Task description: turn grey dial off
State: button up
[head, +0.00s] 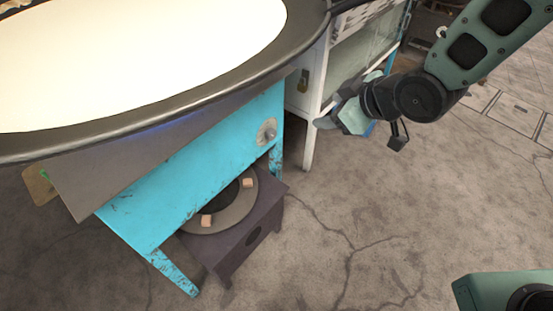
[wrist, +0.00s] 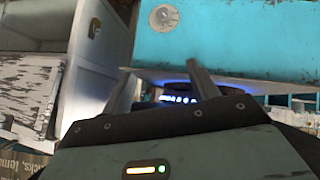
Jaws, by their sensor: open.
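The grey dial (head: 266,132) is a round knob on the right part of the turquoise stove's front panel (head: 200,165). It also shows near the top of the wrist view (wrist: 164,17), above and beyond the fingers. My gripper (head: 326,121) is right of the dial in the head view, apart from it. In the wrist view my gripper (wrist: 162,76) has its two fingers spread with nothing between them. A blue glow (wrist: 178,99) shows between and behind the fingers. Blue light also shows under the pan's rim in the head view.
A wide pan (head: 285,45) of white liquid overhangs the panel. A white glass-sided cabinet (head: 309,100) stands behind my gripper. A low dark burner stand (head: 247,243) sits beneath the stove. The concrete floor (head: 400,220) at right is open.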

jog(key=w+f+n+t+y+b, duration=0.1)
jog(key=w+f+n+y+b, duration=0.15)
jog(key=f+b, duration=0.4)
jog(key=w+f+n+t+y+b, duration=0.1)
jog(key=w+f+b, duration=0.2)
jog(key=f+b, duration=0.35)
jog(key=n+t+y+b, duration=0.1)
jog(key=n+y+b, duration=0.3)
jog(key=b, duration=0.5)
send_near(274, 136)
jog(key=shift+m+y, duration=0.45)
jog(key=b+x, duration=0.4)
jog(key=x, duration=0.4)
jog(key=shift+w+a+f+b, duration=0.15)
jog(key=shift+a+b, duration=0.05)
jog(key=shift+b, duration=0.1)
jog(key=shift+c, duration=0.3)
jog(key=c, duration=0.9)
